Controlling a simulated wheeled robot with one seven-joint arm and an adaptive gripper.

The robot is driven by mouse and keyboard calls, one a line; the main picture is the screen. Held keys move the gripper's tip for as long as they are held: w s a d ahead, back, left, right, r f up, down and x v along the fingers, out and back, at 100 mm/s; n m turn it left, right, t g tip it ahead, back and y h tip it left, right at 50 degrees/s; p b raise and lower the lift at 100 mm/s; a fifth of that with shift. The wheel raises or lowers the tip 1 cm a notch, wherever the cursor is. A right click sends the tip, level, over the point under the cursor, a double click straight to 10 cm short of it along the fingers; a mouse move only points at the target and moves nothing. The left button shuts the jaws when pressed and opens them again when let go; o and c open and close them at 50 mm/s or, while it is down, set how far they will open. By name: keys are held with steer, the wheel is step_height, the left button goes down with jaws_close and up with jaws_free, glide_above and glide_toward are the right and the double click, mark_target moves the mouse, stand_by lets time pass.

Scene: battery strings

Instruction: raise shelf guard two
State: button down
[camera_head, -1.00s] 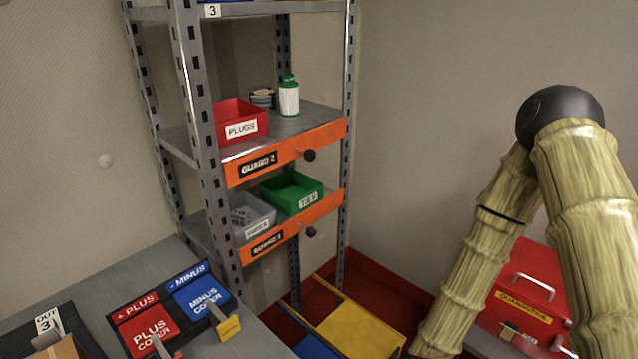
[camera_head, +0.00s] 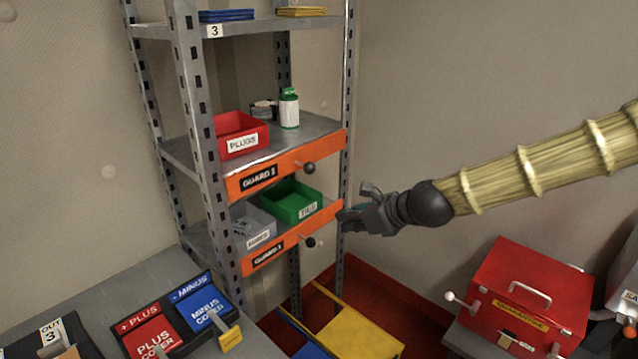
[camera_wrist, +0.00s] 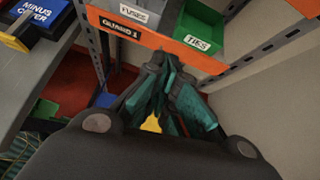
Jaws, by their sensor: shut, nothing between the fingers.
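Guard 2 (camera_head: 285,165) is an orange strip along the front edge of the shelf that holds the red bin. It carries a black knob (camera_head: 308,168) near its right end. Guard 1 (camera_head: 290,238) is a like orange strip one shelf lower, with its own black knob (camera_head: 310,242). My gripper (camera_head: 345,215) is shut and empty, just right of the rack post, near the right end of guard 1 and below guard 2. In the wrist view, my gripper's teal fingers (camera_wrist: 165,95) are together in front of guard 1 (camera_wrist: 165,38). Guard 2 is not in the wrist view.
A red plugs bin (camera_head: 240,137) and a white-green bottle (camera_head: 289,108) stand behind guard 2. A green bin (camera_head: 293,202) and a grey bin (camera_head: 252,225) stand behind guard 1. The rack's right post (camera_head: 347,120) is close to my gripper. A red quarantine box (camera_head: 530,300) sits lower right.

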step_height(320, 180, up, 6)
steer(key=w+m, duration=0.1)
steer(key=shift+w+m+t+y, duration=0.15)
steer(key=shift+m+t+y, duration=0.15)
steer(key=shift+y, duration=0.1)
steer(key=w+a+f+p, duration=0.1)
steer(key=w+a+p, duration=0.4)
steer(key=w+a, duration=0.1)
steer(key=shift+w+a, duration=0.3)
steer(key=shift+a, duration=0.05)
stand_by(0.6)
stand_by(0.3)
